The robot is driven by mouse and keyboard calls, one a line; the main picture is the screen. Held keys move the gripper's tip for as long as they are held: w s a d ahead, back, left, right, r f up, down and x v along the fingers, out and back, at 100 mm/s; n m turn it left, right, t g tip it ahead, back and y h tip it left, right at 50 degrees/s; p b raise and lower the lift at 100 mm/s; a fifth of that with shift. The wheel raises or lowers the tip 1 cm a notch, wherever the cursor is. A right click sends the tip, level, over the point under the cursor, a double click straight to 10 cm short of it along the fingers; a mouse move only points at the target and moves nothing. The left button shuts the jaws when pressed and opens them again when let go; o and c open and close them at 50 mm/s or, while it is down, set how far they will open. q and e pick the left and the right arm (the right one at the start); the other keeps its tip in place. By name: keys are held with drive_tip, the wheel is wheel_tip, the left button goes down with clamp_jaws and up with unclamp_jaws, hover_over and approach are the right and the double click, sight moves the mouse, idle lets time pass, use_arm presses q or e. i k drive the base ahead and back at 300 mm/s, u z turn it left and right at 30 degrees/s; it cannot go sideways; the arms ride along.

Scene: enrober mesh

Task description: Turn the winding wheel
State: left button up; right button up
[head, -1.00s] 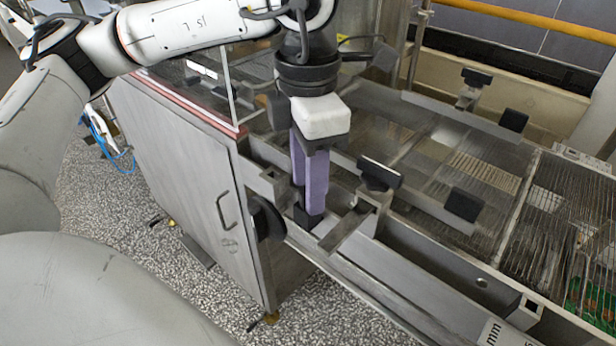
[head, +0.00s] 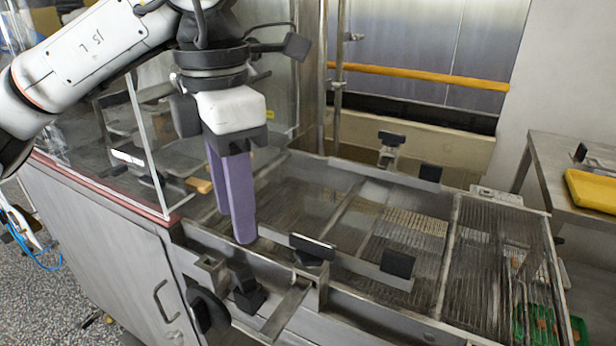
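The winding wheel (head: 208,310) is a small black disc on the side of the steel machine, at the lower left of the head view, near the cabinet's top corner. My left gripper (head: 232,228) points down with two purple fingers. They stand apart, one partly behind the other, with nothing seen between them. The fingertips are above and a little right of the wheel in the picture, and do not touch it. My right gripper is out of view.
The machine's mesh belt (head: 495,265) and frame rails run to the right. Black-capped clamps, such as the near one (head: 312,250), stick up along the rails. A clear guard panel (head: 150,150) stands behind the cabinet. A yellow tray (head: 592,190) lies on a side table.

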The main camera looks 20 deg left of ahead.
sight(208, 311)
drive_tip(key=k, duration=1)
